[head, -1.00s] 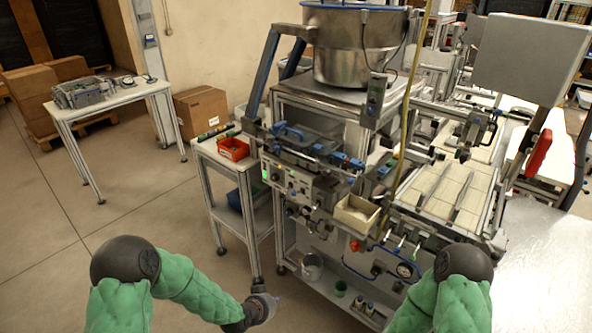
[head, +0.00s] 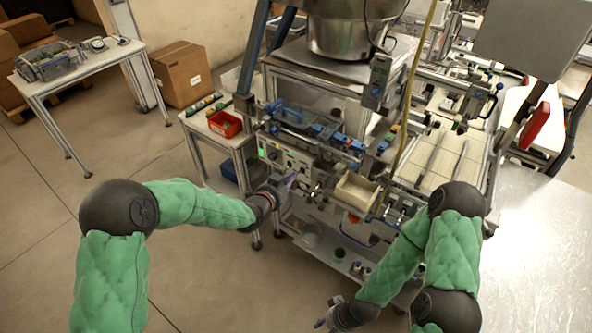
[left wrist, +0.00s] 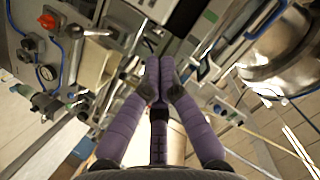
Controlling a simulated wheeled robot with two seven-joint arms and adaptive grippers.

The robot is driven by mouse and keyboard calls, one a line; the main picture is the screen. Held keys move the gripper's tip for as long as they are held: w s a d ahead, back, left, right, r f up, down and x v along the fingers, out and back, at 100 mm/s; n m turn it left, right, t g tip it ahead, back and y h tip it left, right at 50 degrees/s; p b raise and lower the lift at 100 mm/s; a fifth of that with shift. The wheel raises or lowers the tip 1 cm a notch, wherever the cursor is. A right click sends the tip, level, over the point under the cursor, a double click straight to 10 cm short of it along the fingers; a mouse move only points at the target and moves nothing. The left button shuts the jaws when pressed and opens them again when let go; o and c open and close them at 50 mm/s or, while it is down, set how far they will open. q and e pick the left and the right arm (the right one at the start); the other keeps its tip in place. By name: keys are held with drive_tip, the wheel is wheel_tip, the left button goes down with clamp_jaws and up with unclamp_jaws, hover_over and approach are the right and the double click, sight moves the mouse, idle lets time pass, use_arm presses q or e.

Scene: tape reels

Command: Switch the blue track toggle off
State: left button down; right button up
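The control panel (head: 290,158) is on the front of the machine, with a green-lit display or switch (head: 262,153) at its left and several small knobs and switches. I cannot tell which small part is the blue track toggle. My left gripper (head: 291,181) is just in front of the panel's lower edge and hides part of it. In the left wrist view its two purple fingers (left wrist: 159,66) are together at the tips, with nothing seen between them. My right gripper (head: 327,318) hangs low at the bottom, well away from the panel, too small to read.
A cream parts bin (head: 356,192) juts out right of the panel. A red bin (head: 225,124) is on a side table at left. The metal bowl (head: 345,35) stands above. A yellow hose (head: 412,85) hangs at right. Open floor lies left.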

use_arm(q)
drive_tip(key=shift+w+f, duration=0.1)
hover_over(297, 173)
drive_tip(key=s+d, duration=0.2)
drive_tip(key=s, duration=0.1)
wheel_tip(297, 173, down, 3)
drive_tip(key=shift+w+a+f+b, duration=0.2)
drive_tip(key=shift+a+f, duration=0.4)
drive_tip(key=shift+f, duration=0.25)
drive_tip(key=shift+w+a+f+b, duration=0.15)
drive_tip(key=shift+a+f, duration=0.4)
drive_tip(key=shift+f, duration=0.3)
